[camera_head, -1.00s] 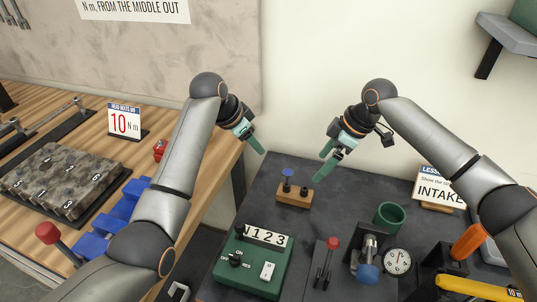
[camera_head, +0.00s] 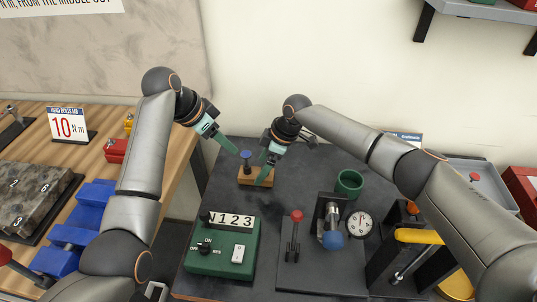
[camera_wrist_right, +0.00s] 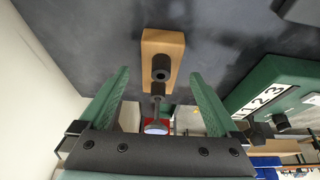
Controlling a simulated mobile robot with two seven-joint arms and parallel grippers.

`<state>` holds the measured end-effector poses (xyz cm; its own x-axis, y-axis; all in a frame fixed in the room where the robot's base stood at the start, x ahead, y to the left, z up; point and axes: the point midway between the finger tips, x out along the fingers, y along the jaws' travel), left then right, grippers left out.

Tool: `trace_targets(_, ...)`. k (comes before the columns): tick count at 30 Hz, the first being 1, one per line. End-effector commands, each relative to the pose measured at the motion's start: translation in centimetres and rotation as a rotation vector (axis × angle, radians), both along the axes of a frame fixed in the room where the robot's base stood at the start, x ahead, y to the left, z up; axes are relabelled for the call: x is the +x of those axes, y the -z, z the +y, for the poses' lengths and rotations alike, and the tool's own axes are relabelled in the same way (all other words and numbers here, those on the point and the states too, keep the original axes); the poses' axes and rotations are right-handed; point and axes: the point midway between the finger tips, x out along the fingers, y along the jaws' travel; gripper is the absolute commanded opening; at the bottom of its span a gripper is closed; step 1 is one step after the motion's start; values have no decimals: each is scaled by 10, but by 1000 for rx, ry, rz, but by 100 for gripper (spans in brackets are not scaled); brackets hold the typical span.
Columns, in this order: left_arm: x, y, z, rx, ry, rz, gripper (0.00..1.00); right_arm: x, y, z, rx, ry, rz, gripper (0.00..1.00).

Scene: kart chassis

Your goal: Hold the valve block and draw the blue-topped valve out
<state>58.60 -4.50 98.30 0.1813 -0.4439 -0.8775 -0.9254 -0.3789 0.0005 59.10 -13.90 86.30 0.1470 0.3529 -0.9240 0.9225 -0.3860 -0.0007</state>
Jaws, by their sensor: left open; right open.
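The valve block (camera_head: 250,180) is a small orange-brown block on the dark table, also in the right wrist view (camera_wrist_right: 170,42). The blue-topped valve (camera_head: 246,155) stands upright in it, with a dark stem and blue cap; it also shows in the right wrist view (camera_wrist_right: 156,127). A dark round part (camera_wrist_right: 160,68) is on the block beside it. My left gripper (camera_head: 236,152) is open, its tips close to the blue cap at its left. My right gripper (camera_head: 264,181) is open at the block's right end; its fingers (camera_wrist_right: 160,78) flank the block and valve apart in the wrist view.
A green box (camera_head: 222,262) with numbers and switches stands in front of the block. A red-knobbed lever (camera_head: 296,216), a green cup (camera_head: 349,183) and a dial gauge (camera_head: 359,224) are to the right. The dark table behind the block looks clear.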

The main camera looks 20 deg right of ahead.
Motion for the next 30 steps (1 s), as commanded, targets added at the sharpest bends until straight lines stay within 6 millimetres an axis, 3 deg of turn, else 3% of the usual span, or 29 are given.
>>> trace_targets(4, 0, 0, 0, 0, 0, -1, 50, 1, 10, 4, 0, 0, 1, 98)
trace_targets(14, 0, 0, 0, 0, 0, -1, 50, 2, 12, 4, 0, 0, 0, 96)
trace_targets(30, 0, 0, 0, 0, 0, -1, 50, 2, 11, 4, 0, 0, 0, 36)
